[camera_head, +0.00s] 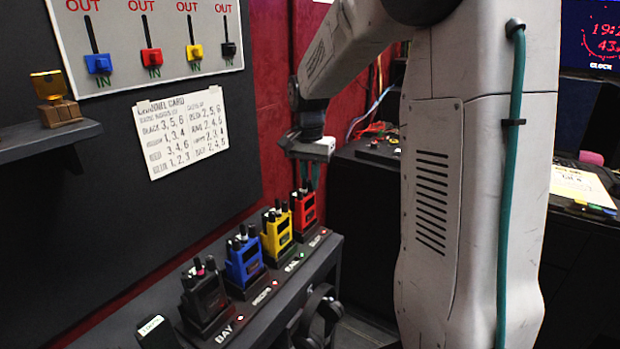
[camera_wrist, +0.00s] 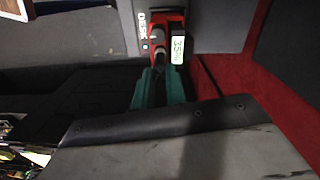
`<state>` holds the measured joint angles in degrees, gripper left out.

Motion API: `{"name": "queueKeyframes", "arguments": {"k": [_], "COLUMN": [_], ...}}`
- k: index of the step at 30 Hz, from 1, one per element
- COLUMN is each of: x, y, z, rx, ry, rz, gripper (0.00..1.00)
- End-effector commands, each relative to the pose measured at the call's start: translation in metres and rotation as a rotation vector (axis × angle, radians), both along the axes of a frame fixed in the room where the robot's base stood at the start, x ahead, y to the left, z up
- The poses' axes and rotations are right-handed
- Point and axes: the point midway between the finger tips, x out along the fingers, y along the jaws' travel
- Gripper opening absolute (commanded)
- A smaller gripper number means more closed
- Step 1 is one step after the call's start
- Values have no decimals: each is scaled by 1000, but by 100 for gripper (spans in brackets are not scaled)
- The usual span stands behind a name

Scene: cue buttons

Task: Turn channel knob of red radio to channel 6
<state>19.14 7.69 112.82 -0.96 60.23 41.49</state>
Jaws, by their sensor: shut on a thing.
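The red radio (camera_head: 305,210) stands upright at the far end of a row of radios on a dark shelf. My gripper (camera_head: 304,186) reaches down from above it, and its green fingers are shut on a knob on the radio's top. In the wrist view the red radio (camera_wrist: 167,18) lies beyond my green fingertips (camera_wrist: 158,72). The gripped knob is mostly hidden between the fingers, so its channel setting cannot be read. A pale display or label (camera_wrist: 178,48) shows beside the radio; its characters are too small to read surely.
A yellow radio (camera_head: 277,235), a blue radio (camera_head: 243,262) and a black radio (camera_head: 204,298) stand nearer in the same row. A channel card (camera_head: 182,132) hangs on the dark wall below a panel of coloured sliders (camera_head: 150,48). A headset (camera_head: 318,318) hangs at the shelf's front.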

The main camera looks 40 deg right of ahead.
Motion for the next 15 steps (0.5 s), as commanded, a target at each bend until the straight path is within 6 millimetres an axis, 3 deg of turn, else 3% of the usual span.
{"name": "queueKeyframes", "arguments": {"k": [15], "x": [0], "y": [0], "z": [0], "rx": [-1], "ry": [0], "rz": [-298], "gripper": [0]}}
